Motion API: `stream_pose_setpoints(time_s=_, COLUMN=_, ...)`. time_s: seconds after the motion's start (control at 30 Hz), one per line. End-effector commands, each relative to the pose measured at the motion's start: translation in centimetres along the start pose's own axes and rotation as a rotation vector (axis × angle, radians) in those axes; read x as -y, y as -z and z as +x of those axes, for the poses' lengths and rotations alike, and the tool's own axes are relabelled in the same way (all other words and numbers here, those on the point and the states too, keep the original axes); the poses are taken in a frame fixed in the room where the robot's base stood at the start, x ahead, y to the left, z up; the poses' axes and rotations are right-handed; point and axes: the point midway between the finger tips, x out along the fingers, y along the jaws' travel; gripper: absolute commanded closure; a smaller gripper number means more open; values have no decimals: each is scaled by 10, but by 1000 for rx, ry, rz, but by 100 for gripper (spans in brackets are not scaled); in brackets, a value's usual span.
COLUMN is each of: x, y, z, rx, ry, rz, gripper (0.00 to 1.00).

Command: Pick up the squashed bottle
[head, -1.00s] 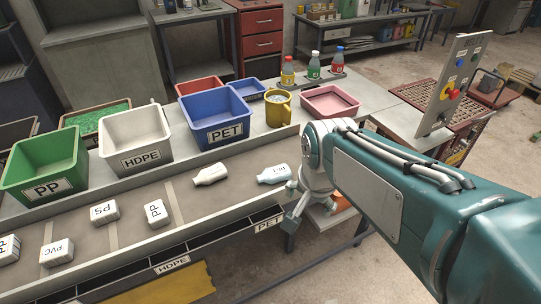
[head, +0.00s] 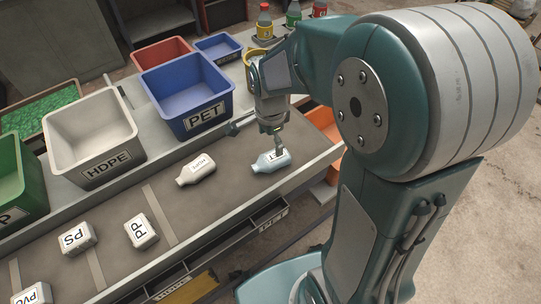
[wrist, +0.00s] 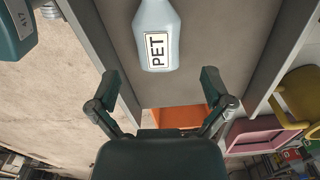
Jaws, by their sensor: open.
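A pale blue bottle (head: 265,163) with a PET label lies on its side on the grey conveyor belt near its right end. It looks like the squashed bottle, though its dents are hard to make out. It also shows in the wrist view (wrist: 157,30), its label facing the camera. My gripper (head: 279,149) points down over the bottle's right part and overlaps it in the head view. In the wrist view my gripper (wrist: 158,84) is open and empty, its fingers spread wide. The bottle lies beyond the fingertips, roughly centred between them. Contact cannot be told.
A cream HDPE bottle (head: 196,168) lies to the left on the belt. PP (head: 140,232) and PS (head: 77,238) blocks lie further left. A blue PET bin (head: 185,105) and a white HDPE bin (head: 90,150) stand behind the belt. Bare belt separates the two bottles.

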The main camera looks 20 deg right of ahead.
Motion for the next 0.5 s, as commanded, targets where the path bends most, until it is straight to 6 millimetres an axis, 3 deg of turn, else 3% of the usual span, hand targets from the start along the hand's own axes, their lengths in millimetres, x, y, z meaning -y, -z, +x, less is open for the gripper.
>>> stream_pose_setpoints(time_s=0.5, x=-4, y=8, z=65, rx=1, ry=-4, rz=-1, gripper=0)
